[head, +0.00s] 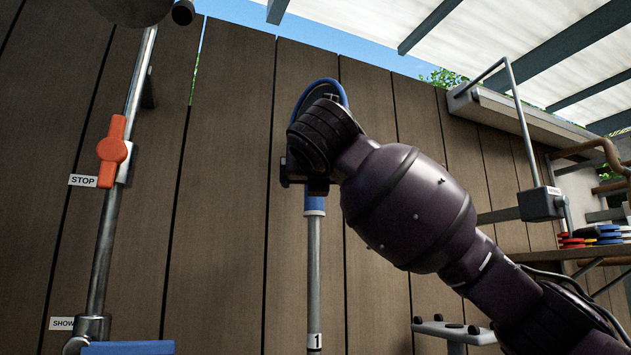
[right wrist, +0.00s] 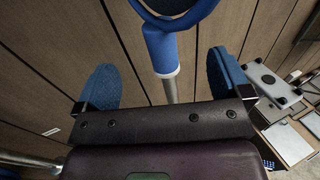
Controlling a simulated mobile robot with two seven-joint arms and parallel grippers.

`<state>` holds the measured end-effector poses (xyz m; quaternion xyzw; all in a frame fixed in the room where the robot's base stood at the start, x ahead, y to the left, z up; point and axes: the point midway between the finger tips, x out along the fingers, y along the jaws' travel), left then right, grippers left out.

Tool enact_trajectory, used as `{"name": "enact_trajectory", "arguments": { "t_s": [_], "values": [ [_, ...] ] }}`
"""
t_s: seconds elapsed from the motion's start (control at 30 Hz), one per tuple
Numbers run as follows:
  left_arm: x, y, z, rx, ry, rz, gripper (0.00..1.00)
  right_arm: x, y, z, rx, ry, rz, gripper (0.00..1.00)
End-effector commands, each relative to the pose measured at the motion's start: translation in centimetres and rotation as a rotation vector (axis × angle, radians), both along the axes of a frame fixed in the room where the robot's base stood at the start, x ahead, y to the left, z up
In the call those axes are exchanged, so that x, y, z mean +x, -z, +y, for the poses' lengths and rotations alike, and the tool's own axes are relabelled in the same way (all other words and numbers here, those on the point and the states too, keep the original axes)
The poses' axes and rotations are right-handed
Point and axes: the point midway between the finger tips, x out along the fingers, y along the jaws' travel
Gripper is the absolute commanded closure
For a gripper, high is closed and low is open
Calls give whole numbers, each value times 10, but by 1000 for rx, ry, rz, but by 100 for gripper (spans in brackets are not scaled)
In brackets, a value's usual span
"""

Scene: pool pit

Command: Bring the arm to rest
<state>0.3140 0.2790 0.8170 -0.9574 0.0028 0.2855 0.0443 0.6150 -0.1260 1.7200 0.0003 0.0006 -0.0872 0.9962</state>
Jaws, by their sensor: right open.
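My right arm reaches in from the lower right of the head view. Its gripper (head: 305,172) is at the upper part of an upright pole (head: 314,265) with a blue collar, a blue loop (head: 336,86) and a "1" tag. In the right wrist view the gripper (right wrist: 165,80) is open, its two blue-padded fingers wide apart. The pole's blue sleeve (right wrist: 161,48) shows in the gap between them, touching neither pad. I cannot tell how deep in the gap it is. My left gripper is not in view.
A wooden fence (head: 240,180) stands close behind the pole. At left is a metal pipe (head: 108,225) with an orange valve handle (head: 113,150) and a "STOP" label (head: 83,181). At right, a shelf (head: 590,252) holds coloured discs, beside a grey box (head: 541,203) with a bent rod.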

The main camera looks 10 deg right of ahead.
Motion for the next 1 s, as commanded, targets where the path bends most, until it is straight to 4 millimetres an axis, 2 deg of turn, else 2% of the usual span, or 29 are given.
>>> {"name": "enact_trajectory", "arguments": {
  "t_s": [0.6,1.0],
  "values": [
    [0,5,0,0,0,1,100,-34,0,6,0,0,-1,4],
    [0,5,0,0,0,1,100,-38,0,7,0,0,0,4]
  ]
}}
